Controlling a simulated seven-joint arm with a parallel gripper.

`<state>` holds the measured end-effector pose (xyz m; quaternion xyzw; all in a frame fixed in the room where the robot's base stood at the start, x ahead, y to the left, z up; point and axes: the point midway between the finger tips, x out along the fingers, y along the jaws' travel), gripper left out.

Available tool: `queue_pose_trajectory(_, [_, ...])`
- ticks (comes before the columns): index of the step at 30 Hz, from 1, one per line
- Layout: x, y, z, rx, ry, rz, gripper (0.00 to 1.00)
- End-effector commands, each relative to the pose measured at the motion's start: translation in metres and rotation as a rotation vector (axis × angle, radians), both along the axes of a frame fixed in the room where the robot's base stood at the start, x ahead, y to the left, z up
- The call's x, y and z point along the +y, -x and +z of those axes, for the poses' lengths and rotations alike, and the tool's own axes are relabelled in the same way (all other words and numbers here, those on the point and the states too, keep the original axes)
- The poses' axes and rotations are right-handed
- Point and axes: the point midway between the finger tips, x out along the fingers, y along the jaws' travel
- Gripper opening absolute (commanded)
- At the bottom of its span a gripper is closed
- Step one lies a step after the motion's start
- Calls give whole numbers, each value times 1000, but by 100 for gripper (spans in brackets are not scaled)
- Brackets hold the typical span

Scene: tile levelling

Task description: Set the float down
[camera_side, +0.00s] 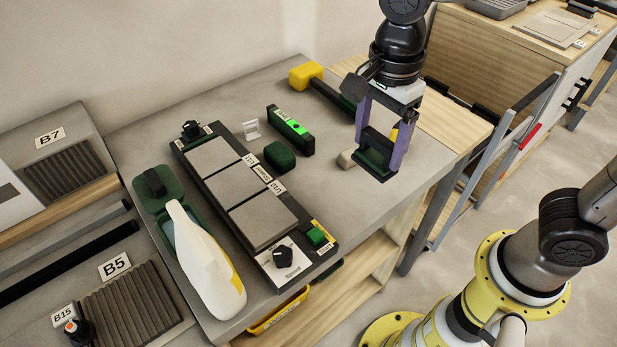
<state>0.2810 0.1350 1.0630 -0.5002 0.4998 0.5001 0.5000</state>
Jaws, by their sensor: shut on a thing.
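My gripper (378,150) points down over the right part of the grey bench, its two purple fingers shut on a dark green float (374,163) with a dark upper part. The fingers partly hide the float. The float is at or just above the bench top; I cannot tell whether it touches.
A dark tray with grey tiles (235,185) fills the bench middle. The bench's right corner is bare.

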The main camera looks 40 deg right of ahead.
Motion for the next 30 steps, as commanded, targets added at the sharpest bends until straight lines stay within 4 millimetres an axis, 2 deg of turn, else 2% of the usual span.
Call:
queue_pose_trajectory(9, [30, -63, -33, 3, 2, -1, 2])
queue_pose_trajectory(15, [44, -91, -65, 4, 2, -1, 2])
queue_pose_trajectory(18, [48, -100, -76, 2, 1, 0, 2])
queue_pose_trajectory(25, [53, -111, -90, 1, 0, -1, 2])
queue_pose_trajectory(30, [54, -113, -114, 3, 2, -1, 2])
